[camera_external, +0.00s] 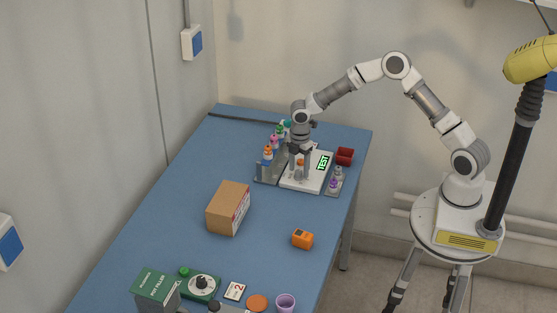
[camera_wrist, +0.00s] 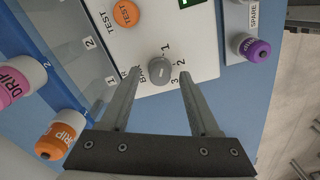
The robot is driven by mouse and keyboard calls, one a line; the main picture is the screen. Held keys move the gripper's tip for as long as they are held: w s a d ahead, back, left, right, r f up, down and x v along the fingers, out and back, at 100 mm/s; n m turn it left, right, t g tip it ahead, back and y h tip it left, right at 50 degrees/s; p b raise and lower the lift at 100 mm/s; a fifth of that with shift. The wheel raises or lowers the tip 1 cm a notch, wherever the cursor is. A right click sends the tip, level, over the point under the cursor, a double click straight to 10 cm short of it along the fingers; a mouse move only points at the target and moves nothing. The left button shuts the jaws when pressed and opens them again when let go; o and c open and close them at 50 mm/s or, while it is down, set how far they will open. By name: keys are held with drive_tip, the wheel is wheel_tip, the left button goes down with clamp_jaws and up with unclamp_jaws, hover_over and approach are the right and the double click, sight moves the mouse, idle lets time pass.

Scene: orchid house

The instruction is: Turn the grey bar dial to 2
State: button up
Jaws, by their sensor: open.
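The grey bar dial (camera_wrist: 160,70) is on a white panel (camera_wrist: 205,38), with the numbers 1, 2 and 3 on its right side in the wrist view. I cannot tell for sure which number it points to. My gripper (camera_wrist: 161,74) is open, with one finger on each side of the dial and a gap to each. I cannot tell how far the fingertips are above the panel. In the outside view my gripper (camera_external: 300,170) points down over the panel (camera_external: 290,184). An orange TEST button (camera_wrist: 126,13) is beside the dial.
Orange and pink DRIP bottles (camera_wrist: 62,135) stand in a rack left of the panel. A purple-capped bottle (camera_wrist: 253,48) is on its right.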

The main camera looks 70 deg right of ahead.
drive_tip(key=shift+f, duration=0.2)
drive_tip(key=shift+c, duration=0.3)
clamp_jaws()
drive_tip(key=shift+m, duration=0.3)
drive_tip(key=m+b, duration=0.1)
drive_tip(key=m, duration=0.4)
drive_tip(key=shift+m, duration=0.4)
drive_tip(key=m+b, duration=0.1)
drive_tip(key=m, duration=0.4)
drive_tip(key=shift+m, duration=0.3)
